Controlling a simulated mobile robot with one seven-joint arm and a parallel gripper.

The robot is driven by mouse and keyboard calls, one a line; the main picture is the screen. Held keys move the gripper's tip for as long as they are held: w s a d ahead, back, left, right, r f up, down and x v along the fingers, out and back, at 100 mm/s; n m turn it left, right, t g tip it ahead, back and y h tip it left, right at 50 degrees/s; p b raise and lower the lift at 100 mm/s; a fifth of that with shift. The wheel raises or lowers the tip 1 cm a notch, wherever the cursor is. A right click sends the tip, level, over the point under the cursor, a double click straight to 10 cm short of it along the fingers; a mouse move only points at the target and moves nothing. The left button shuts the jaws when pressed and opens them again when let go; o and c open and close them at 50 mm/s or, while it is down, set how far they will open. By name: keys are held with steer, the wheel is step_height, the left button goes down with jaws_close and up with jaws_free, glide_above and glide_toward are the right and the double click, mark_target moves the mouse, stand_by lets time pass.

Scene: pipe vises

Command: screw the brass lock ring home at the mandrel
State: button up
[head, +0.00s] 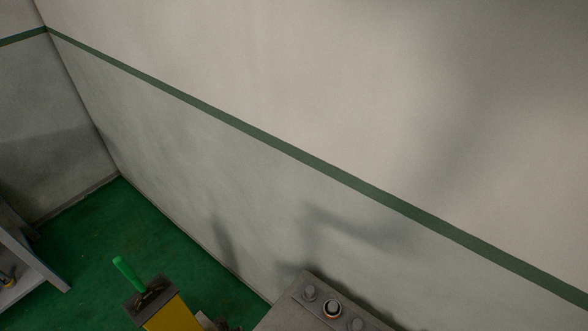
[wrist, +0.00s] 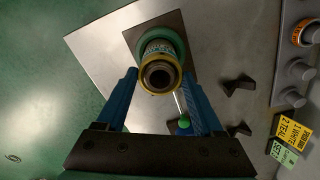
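In the wrist view a brass-coloured ring (wrist: 145,86) sits around the near end of a dark hollow mandrel (wrist: 160,75). Behind it are a pale marked band and a green collar (wrist: 175,38) on a dark square plate (wrist: 134,36). My gripper (wrist: 160,73) has its two blue fingers apart, one at each side of the ring. A narrow gap shows between each fingertip and the ring, so I see no grip. How far the ring is threaded cannot be told. The head view does not show my gripper, the ring or the mandrel.
A grey peg rack (wrist: 285,60) stands at the right, with an orange-and-white ring (wrist: 308,32) on one peg. Black wedges (wrist: 238,86) and a yellow tag (wrist: 289,125) lie nearby. A green knob (wrist: 184,122) is near the right finger. The head view shows a yellow block (head: 170,315) with a green handle.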

steer(key=o, duration=0.4)
steer(key=shift+c, duration=0.2)
steer(key=n, duration=0.6)
steer(key=shift+n+p, duration=0.4)
steer(key=n, duration=0.7)
steer(key=n+p, duration=0.1)
steer(key=n, duration=0.9)
steer(key=shift+n, duration=0.4)
steer(key=n, duration=0.4)
